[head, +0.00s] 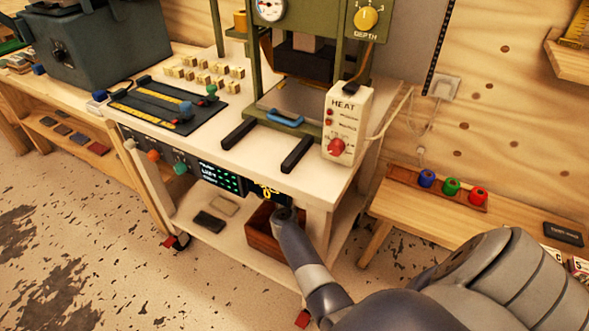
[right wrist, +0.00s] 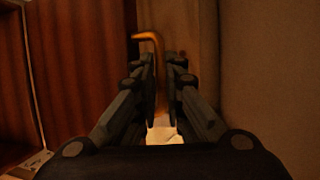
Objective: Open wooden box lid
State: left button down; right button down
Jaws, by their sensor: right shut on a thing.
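A reddish-brown wooden box (head: 260,234) sits on the lower shelf of the workbench, partly hidden by the bench top and my right arm. My right gripper (head: 281,213) is at the box's right side in the head view. In the right wrist view, the gripper (right wrist: 161,95) is shut on a thin brass hooked rod (right wrist: 150,37), whose bent end points left. A dark red wood panel (right wrist: 75,70) stands left of the fingers, apart from them. I cannot tell which part of the box is the lid or whether the rod belongs to it. My left gripper is out of view.
A bench leg (head: 319,224) stands close to the right of my gripper, and the bench top (head: 237,152) overhangs it. Dark and beige blocks (head: 209,221) lie on the shelf left of the box. A side table (head: 410,206) stands at right.

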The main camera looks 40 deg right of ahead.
jog(key=shift+w+d+r, duration=0.15)
jog(key=shift+w+r, duration=0.1)
jog(key=shift+r, duration=0.55)
jog(key=c, duration=1.7)
grip_release()
jog(key=shift+s+r, duration=0.1)
jog(key=shift+r, duration=0.05)
jog(key=shift+a, duration=0.2)
